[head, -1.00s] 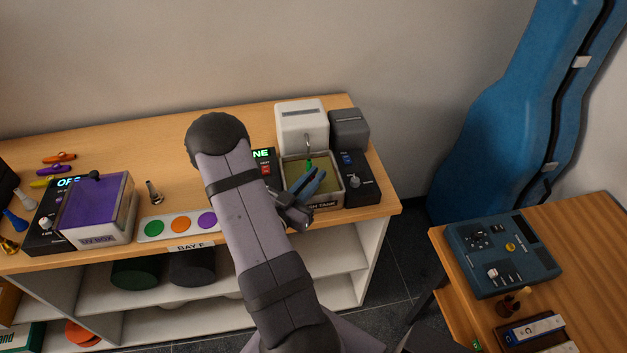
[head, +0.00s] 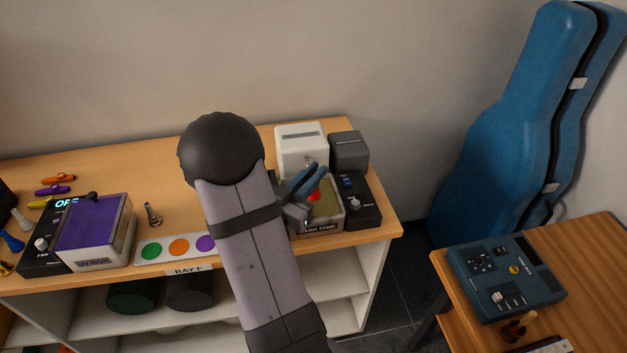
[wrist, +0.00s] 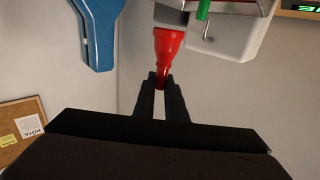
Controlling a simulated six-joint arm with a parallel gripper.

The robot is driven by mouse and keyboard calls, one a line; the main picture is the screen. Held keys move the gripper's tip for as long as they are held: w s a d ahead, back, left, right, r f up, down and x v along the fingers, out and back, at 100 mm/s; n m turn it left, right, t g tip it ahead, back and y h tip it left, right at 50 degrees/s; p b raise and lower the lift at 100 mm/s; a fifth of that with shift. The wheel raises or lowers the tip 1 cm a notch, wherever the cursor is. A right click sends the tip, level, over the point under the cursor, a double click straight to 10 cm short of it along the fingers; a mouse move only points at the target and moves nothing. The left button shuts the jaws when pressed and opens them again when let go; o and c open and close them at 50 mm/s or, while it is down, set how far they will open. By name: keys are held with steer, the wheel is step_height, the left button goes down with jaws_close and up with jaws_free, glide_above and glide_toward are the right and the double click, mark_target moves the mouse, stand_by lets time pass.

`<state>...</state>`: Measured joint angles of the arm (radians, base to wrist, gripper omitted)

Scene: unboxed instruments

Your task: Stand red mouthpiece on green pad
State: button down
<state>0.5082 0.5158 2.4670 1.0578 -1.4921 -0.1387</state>
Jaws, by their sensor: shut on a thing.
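My gripper (wrist: 161,82) is shut on the red mouthpiece (wrist: 167,45), with the fingers around its narrow end and its wide end pointing away in the wrist view. In the head view my gripper (head: 314,178) is over the wash tank (head: 320,229), and a bit of the red mouthpiece (head: 313,197) shows below the fingers. The green pad (head: 152,251) is a bare round spot at the left end of a pale strip, well to the left of my gripper. My arm hides the right part of that strip.
Orange (head: 179,246) and purple (head: 206,243) pads share the strip. A silver mouthpiece (head: 153,215) stands behind it. The purple-lidded UV box (head: 95,230) is to the left. A white dispenser (head: 301,150) and control box (head: 356,200) flank the tank. Open wood lies behind the strip.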

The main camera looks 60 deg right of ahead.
steer(key=shift+r, duration=0.1)
steer(key=w+a+r+n+t+y+b, duration=0.1)
steer(key=w+a+n+t+y+b, duration=0.2)
steer(key=w+a+n+t+y, duration=0.7)
steer(key=w+a+r+n+t+y+b, duration=0.2)
steer(key=w+a+n+t+b, duration=0.3)
steer(key=w+a, duration=1.05)
steer(key=w+a+f+n+t+y+p, duration=0.2)
steer(key=w+a+f+n+t+y, duration=0.15)
steer(key=a+y, duration=0.25)
steer(key=shift+m+g, duration=0.35)
steer(key=shift+g, duration=0.1)
steer(key=shift+w+f+p, duration=0.15)
steer(key=shift+f, duration=0.85)
steer(key=shift+w+f+p, duration=0.15)
steer(key=shift+w+f, duration=0.05)
steer(key=shift+f, duration=0.75)
steer(key=shift+w+f+p, duration=0.15)
steer(key=shift+f, duration=0.85)
steer(key=shift+f, duration=2.1)
